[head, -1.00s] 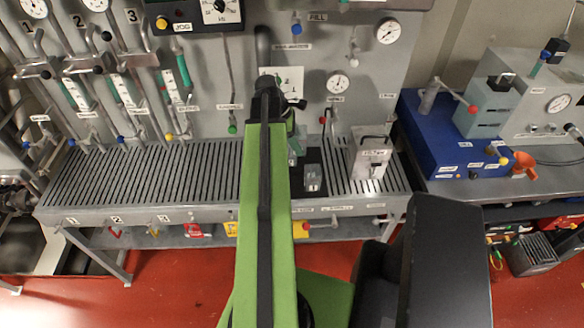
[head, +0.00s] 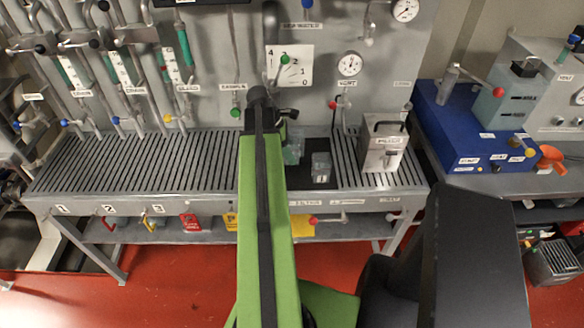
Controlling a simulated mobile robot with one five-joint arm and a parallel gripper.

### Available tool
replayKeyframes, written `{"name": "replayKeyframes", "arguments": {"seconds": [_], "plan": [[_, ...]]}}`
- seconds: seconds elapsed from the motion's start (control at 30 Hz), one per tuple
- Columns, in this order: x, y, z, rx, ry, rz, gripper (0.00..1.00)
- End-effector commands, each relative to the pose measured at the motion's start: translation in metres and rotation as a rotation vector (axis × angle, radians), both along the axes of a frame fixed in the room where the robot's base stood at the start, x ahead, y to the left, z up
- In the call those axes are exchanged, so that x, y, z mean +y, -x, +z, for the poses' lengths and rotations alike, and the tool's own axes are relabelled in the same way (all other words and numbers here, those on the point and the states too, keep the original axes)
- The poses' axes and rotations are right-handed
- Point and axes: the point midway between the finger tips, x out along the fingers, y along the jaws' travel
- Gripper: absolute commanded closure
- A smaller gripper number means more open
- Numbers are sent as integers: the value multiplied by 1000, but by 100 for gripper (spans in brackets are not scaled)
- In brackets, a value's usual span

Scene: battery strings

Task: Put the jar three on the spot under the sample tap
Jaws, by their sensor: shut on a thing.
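My gripper (head: 290,122) is at the far end of my green arm, in front of the panel and over the right part of the slatted bench. Its fingers are mostly hidden behind the arm. A clear greenish jar (head: 293,151) shows just right of the arm, below the gripper, partly covered. It appears to be what the gripper is shut on; its number cannot be read. A second clear jar (head: 320,167) stands on a black pad (head: 319,183) to the right. A green-knobbed tap (head: 285,60) is in front of a numbered dial plate. The spot under the sample tap cannot be made out.
A grey box with a handle (head: 383,147) stands on the slatted bench (head: 140,165) right of the pad. A red-knobbed tap (head: 333,105) and a gauge (head: 349,64) are near it. The bench's left part is clear. A blue unit (head: 470,130) stands farther right.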

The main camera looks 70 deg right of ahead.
Motion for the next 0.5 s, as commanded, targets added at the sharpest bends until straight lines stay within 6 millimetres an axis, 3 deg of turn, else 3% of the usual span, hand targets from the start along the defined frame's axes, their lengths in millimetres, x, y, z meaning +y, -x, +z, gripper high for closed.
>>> {"name": "replayKeyframes", "arguments": {"seconds": [0.03,0.17,0.4,0.5], "plan": [[0,0,-8,0,0,0,86],[0,0,-8,0,0,0,86],[0,0,-45,0,0,1,86],[0,0,-42,0,0,1,86]]}}
